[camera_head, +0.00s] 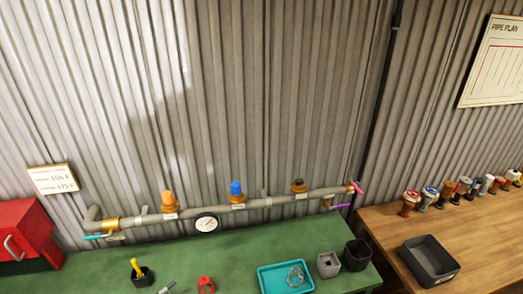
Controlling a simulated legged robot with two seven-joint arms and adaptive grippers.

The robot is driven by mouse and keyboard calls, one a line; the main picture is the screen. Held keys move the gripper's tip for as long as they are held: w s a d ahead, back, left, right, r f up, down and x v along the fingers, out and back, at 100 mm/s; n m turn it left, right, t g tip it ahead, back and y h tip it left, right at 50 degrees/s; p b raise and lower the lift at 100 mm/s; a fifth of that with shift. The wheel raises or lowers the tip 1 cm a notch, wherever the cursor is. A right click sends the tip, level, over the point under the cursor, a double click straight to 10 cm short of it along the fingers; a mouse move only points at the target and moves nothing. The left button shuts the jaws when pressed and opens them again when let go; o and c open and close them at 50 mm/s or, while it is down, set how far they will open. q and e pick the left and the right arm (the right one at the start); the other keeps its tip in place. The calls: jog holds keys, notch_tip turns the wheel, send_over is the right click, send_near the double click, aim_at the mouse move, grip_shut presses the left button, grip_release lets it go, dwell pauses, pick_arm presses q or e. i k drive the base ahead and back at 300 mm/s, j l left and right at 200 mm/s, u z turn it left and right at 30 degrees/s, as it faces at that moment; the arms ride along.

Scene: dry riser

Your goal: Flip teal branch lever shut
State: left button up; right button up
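A grey pipe (275,201) runs along the corrugated wall above a green bench. At its left end is a brass valve (111,224) with a teal lever (94,237). The teal lever points left from the valve, roughly level; whether the valve is open or shut I cannot tell. At the pipe's right end are a pink lever (358,187) and a purple lever (342,206). Neither of my grippers is in view.
The green bench (225,262) holds a teal tray (262,279), dark cups (356,255), a yellow-handled tool (136,267) and a red part (206,285). A red box (28,232) stands left of the teal lever. A gauge (206,223) hangs mid-pipe. A wooden table (470,245) is right.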

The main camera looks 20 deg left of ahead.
aim_at(89, 238)
jog(key=k+l+u, duration=0.1)
jog(key=u, duration=0.8)
